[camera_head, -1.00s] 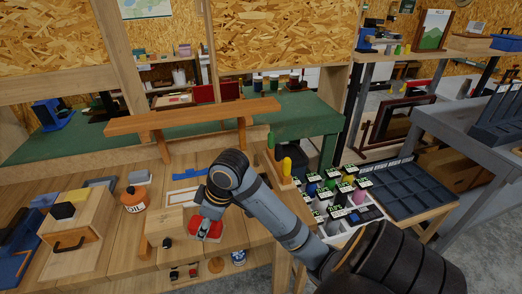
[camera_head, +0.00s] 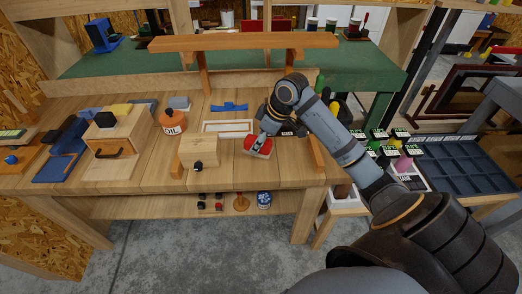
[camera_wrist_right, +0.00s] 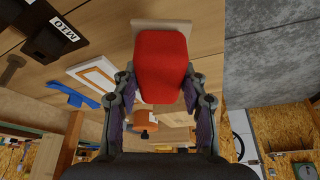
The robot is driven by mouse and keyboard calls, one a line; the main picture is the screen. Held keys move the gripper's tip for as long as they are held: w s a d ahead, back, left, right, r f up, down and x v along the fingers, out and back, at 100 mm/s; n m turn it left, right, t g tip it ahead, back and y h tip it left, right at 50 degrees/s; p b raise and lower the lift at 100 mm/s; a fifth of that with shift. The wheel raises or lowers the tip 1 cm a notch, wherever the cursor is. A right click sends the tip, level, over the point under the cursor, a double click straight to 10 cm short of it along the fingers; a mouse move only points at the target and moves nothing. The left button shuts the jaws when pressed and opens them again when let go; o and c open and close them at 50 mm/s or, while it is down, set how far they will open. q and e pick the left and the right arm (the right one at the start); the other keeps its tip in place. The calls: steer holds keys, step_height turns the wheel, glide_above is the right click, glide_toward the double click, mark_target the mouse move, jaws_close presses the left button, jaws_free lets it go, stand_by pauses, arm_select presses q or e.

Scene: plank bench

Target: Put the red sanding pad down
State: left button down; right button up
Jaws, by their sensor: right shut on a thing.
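The red sanding pad (camera_head: 257,144) is held in my right gripper (camera_head: 260,136) above or at the bench top, to the right of a light wooden block. In the right wrist view the pad (camera_wrist_right: 160,65) sits between the two fingers of the right gripper (camera_wrist_right: 158,88), which is shut on it. A pale flat piece (camera_wrist_right: 160,25) shows past the pad's far edge; I cannot tell whether the pad touches it. My left gripper is not in view.
The wooden block (camera_head: 199,151), orange tin (camera_head: 173,121), white-bordered frame (camera_head: 228,126) and blue piece (camera_head: 229,106) are nearby. A wooden box (camera_head: 115,135) stands left. A raised wooden rail (camera_head: 240,41) spans the back. Bare planks (camera_head: 225,178) lie in front of the pad.

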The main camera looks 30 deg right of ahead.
mark_target(261, 149)
steer(key=shift+w+d+f, duration=0.25)
steer(key=shift+f, duration=0.15)
steer(key=shift+w+f, duration=0.1)
steer(key=shift+f, duration=0.05)
steer(key=shift+d+f, duration=0.25)
steer(key=shift+f, duration=0.1)
step_height(261, 149, down, 3)
steer(key=shift+w+d+f, duration=0.1)
steer(key=shift+w+d, duration=0.05)
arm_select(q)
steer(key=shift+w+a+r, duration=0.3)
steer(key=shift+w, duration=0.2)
arm_select(e)
steer(key=o, duration=1.1)
steer(key=shift+f, duration=0.15)
